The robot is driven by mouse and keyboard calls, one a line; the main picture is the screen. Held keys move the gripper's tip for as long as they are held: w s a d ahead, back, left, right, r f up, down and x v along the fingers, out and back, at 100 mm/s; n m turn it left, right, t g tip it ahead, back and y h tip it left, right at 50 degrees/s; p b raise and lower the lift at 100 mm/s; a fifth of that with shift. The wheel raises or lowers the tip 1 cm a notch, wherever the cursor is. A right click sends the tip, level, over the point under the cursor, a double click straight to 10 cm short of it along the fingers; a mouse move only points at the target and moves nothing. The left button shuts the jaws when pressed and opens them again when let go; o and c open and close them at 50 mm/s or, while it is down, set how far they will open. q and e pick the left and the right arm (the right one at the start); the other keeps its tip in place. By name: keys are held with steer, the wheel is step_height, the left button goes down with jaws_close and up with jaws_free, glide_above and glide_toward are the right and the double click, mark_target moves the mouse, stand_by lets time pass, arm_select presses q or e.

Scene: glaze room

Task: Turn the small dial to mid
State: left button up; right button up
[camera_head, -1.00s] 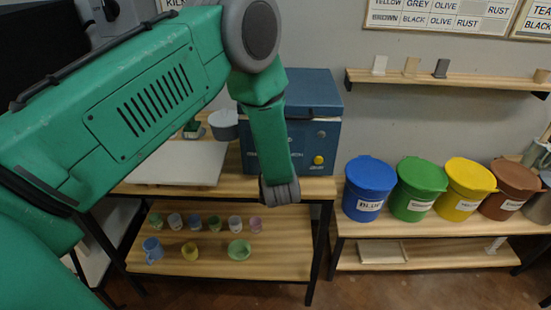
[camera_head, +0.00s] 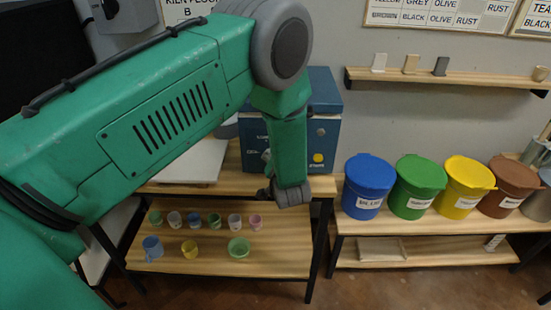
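A blue machine (camera_head: 328,98) stands on the wooden table against the wall. Its front carries a small silvery round part (camera_head: 321,131) and, below it, a yellow knob (camera_head: 318,158). I cannot tell for sure which of these is the small dial, nor read any setting. My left arm comes in from the left and hides much of the machine's front. My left gripper (camera_head: 284,195) hangs low in front of the machine, left of and below the yellow knob and apart from it. Its fingers are too small and overlapped to tell their opening. My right gripper is not in view.
A blue bucket (camera_head: 368,182), a green one (camera_head: 416,182), a yellow one (camera_head: 464,185) and a brown one (camera_head: 511,186) stand on the bench at right. Small cups and bowls sit on the lower shelf (camera_head: 285,248). A white board (camera_head: 196,165) lies left of the machine.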

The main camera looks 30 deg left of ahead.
arm_select(q)
steer(key=o, duration=0.8)
steer(key=shift+w+r, duration=0.25)
steer(key=o, duration=0.3)
steer(key=shift+o, duration=0.2)
steer(key=shift+f, duration=0.2)
steer(key=shift+s+d, duration=0.2)
steer(key=v, duration=1.1)
steer(key=shift+d, duration=0.3)
steer(key=shift+s+a+r, duration=0.1)
